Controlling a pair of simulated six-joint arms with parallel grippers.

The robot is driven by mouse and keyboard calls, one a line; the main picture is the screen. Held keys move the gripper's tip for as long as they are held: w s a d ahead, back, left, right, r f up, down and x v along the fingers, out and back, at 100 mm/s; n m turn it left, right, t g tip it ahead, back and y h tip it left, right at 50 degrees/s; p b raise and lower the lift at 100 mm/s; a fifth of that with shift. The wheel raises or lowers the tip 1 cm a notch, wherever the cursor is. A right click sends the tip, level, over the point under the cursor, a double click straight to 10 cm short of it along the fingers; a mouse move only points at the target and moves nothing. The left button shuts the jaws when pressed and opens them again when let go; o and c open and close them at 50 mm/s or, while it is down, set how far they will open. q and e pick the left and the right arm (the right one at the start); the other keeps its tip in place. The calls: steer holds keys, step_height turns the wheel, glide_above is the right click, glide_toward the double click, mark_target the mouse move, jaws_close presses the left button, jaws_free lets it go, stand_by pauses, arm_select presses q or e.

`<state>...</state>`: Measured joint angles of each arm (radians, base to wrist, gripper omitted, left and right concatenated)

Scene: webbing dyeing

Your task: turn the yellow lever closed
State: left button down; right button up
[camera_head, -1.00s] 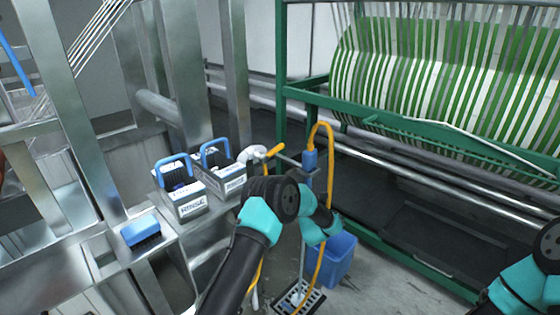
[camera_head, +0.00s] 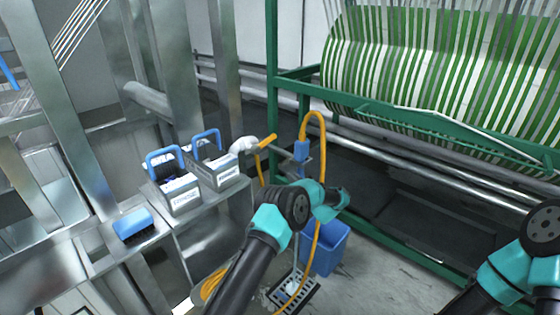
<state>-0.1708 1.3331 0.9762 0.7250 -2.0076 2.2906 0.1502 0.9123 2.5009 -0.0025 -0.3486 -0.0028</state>
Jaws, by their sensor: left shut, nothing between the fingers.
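The yellow lever (camera_head: 267,141) is a short bar at the end of the pale valve fitting (camera_head: 243,145), right of the two rinse boxes. It slants up to the right. A yellow hose (camera_head: 322,150) with a blue connector (camera_head: 302,151) hangs beside it. My left arm comes up from the bottom. Its teal wrist and left gripper (camera_head: 344,198) are to the right of and below the lever, apart from it in the picture. The gripper is shut and empty, its fingertips hard to make out. Of my right arm only links show at the right edge; its gripper is out of view.
Two metal boxes with blue handles (camera_head: 179,190) stand on the steel ledge, beside a blue brush (camera_head: 134,225). A blue bin (camera_head: 330,247) and a floor drain grate (camera_head: 306,290) are below. A green-framed webbing machine (camera_head: 440,75) fills the right background.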

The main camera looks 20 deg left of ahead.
mark_target(266, 142)
arm_select(q)
steer(key=s+d+r+x, duration=0.1)
steer(key=r+x, duration=0.1)
steer(key=x, duration=1)
steer(key=shift+r, duration=0.25)
